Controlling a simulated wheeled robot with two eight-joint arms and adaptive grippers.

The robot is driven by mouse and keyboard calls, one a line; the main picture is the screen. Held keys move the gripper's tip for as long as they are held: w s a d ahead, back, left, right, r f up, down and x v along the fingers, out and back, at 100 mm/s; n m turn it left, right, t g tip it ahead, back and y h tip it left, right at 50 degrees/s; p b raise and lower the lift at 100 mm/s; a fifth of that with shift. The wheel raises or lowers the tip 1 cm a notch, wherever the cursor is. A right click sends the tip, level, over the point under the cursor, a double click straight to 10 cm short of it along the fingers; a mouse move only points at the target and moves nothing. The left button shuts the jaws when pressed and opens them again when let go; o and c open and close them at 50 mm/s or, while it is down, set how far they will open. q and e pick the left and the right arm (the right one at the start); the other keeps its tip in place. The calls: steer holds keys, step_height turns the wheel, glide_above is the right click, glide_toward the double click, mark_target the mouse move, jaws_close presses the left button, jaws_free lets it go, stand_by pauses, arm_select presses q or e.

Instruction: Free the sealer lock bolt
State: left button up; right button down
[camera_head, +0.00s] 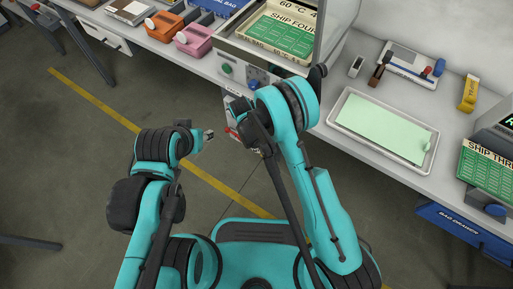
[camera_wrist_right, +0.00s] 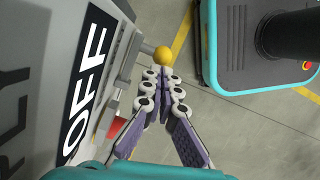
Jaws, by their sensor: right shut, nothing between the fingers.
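The sealer (camera_head: 226,52) stands on the bench at the top middle of the head view, with a green-labelled panel. In the right wrist view, the lock bolt, a grey shaft with a yellow ball knob (camera_wrist_right: 163,56), sticks out from a grey face beside an OFF label (camera_wrist_right: 84,85). My right gripper (camera_wrist_right: 165,76) is shut and empty, its fingertips close to the knob; I cannot tell whether they touch it. In the head view my right arm mostly hides that gripper and the bolt. My left gripper (camera_head: 208,136) is over the floor, too small to read.
A red part (camera_wrist_right: 117,128) sits on the grey face near my fingers. On the bench are a white tray with a green sheet (camera_head: 380,125), a pink box (camera_head: 195,40) and an orange box (camera_head: 164,27). A blue bag drawer (camera_head: 450,222) is under the bench at right. Open floor lies at left.

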arm_select(q)
steer(key=r+p, duration=0.2)
steer(key=a+r+p, duration=0.1)
steer(key=r+p, duration=0.1)
steer(key=shift+s+r, duration=0.1)
steer(key=shift+r, duration=0.15)
arm_select(e)
steer(key=v, duration=0.9)
steer(key=shift+a, duration=0.25)
steer(key=shift+w, duration=0.1)
steer(key=s+d+r+m+t+y, duration=0.1)
steer(key=d+r+m+t, duration=0.15)
steer(key=d+r, duration=0.55)
steer(key=s+d+r+m+t+y, duration=0.1)
steer(key=d+r+m, duration=0.25)
steer(key=r, duration=0.95)
steer(key=s+d+r+m+t, duration=0.4)
steer(key=s+d+r+m, duration=0.3)
steer(key=s+d, duration=0.3)
steer(key=shift+s+m+y, duration=0.3)
steer(key=shift+s+m, duration=0.3)
steer(key=shift+s, duration=0.5)
arm_select(q)
steer(key=shift+c, duration=0.3)
arm_select(e)
steer(key=shift+d+t, duration=0.1)
steer(key=shift+t, duration=0.15)
